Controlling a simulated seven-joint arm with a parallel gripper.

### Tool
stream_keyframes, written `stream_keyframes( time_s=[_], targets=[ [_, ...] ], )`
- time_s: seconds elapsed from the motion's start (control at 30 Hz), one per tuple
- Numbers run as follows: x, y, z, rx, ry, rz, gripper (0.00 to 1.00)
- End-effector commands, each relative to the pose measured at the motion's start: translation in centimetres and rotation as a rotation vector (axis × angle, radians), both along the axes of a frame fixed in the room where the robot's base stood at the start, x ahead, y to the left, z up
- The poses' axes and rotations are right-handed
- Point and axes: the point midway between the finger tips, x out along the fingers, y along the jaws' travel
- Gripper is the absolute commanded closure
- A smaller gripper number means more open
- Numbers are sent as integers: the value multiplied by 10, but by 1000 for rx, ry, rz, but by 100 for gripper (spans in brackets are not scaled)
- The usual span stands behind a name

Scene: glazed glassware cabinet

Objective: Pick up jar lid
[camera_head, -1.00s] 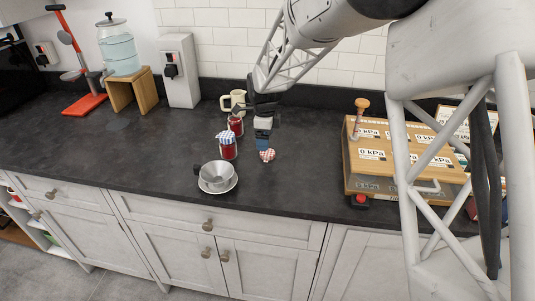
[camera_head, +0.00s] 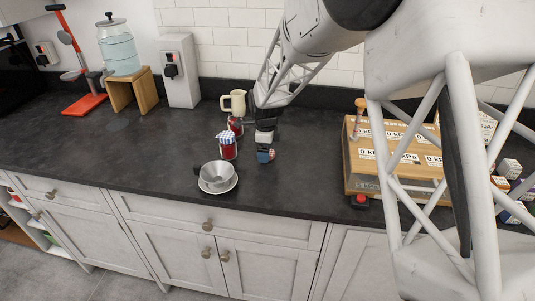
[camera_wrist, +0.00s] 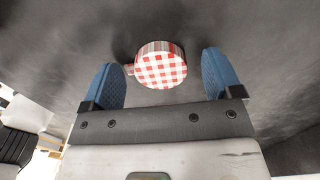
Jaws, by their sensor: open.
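The jar lid with a red and white checked top (camera_wrist: 160,68) lies on the dark counter in the wrist view. It shows between and slightly beyond my two blue fingertips, with a gap on each side. In the head view the lid (camera_head: 272,153) is mostly hidden behind my gripper (camera_head: 264,155), with only a bit of its edge showing. My gripper (camera_wrist: 165,82) is open and empty, pointing down at the lid. A jar with a blue checked lid (camera_head: 227,147) stands to the left. Another red-filled jar (camera_head: 236,125) stands behind it.
A metal funnel on a white saucer (camera_head: 217,178) sits at the front left of my gripper. A cream mug (camera_head: 234,102) stands behind. A wooden box with kPa labels (camera_head: 395,160) is to the right. Bare counter lies between my gripper and that box.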

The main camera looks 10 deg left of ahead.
Motion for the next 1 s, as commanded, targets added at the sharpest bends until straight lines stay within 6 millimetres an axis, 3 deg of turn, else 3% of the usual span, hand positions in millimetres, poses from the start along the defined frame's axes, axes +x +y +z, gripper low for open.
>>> stream_keyframes(
  time_s=[0.63,0.93,1.0],
  targets=[
    [0,0,-4,0,0,0,17],
    [0,0,-4,0,0,0,63],
    [0,0,-4,0,0,0,67]
  ],
)
